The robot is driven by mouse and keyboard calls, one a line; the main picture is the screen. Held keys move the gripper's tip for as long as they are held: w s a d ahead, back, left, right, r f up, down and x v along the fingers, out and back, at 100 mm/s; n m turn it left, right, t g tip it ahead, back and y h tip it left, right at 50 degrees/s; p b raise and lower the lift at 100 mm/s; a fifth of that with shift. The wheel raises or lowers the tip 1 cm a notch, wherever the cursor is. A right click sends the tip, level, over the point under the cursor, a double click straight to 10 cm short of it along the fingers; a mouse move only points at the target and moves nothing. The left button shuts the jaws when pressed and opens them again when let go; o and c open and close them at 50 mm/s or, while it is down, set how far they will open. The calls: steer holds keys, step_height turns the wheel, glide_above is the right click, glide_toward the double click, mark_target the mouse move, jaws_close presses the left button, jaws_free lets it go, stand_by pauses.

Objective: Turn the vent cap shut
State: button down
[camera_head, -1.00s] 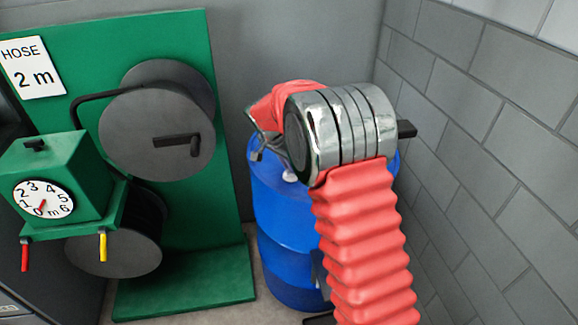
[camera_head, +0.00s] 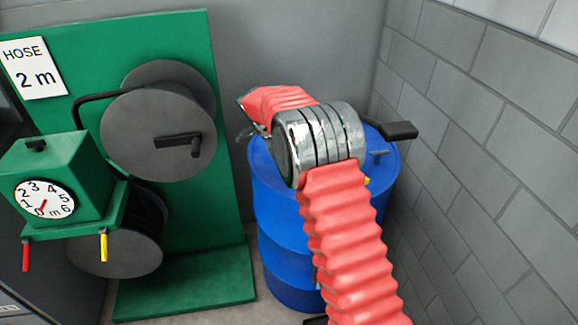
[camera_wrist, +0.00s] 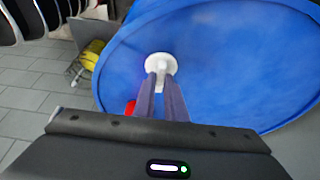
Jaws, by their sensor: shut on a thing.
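The blue drum (camera_head: 285,225) stands upright in the corner in the head view. Its round lid (camera_wrist: 225,50) fills much of the wrist view. The white vent cap (camera_wrist: 160,62) sits on the lid, with a round flange and a narrow white part standing up from it. My gripper (camera_wrist: 159,82) is shut on the vent cap, its two fingers close together on the narrow part. The fingers partly cover the cap, so its turn angle is hard to read. In the head view my arm hides the cap and the fingers.
A green stand (camera_head: 190,285) with grey reels (camera_head: 160,130) and a dial box (camera_head: 55,180) is left of the drum. A block wall (camera_head: 480,180) is close on the right. The wrist view shows a yellow coil (camera_wrist: 91,55) and a red piece (camera_wrist: 130,107) near the lid's edge.

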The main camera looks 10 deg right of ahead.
steer(key=shift+a, duration=0.1)
steer(key=c, duration=1.8)
jaws_free()
steer(key=v, duration=1.3)
steer(key=shift+a+r, duration=0.15)
steer(key=shift+r, duration=0.1)
steer(key=shift+w, duration=0.1)
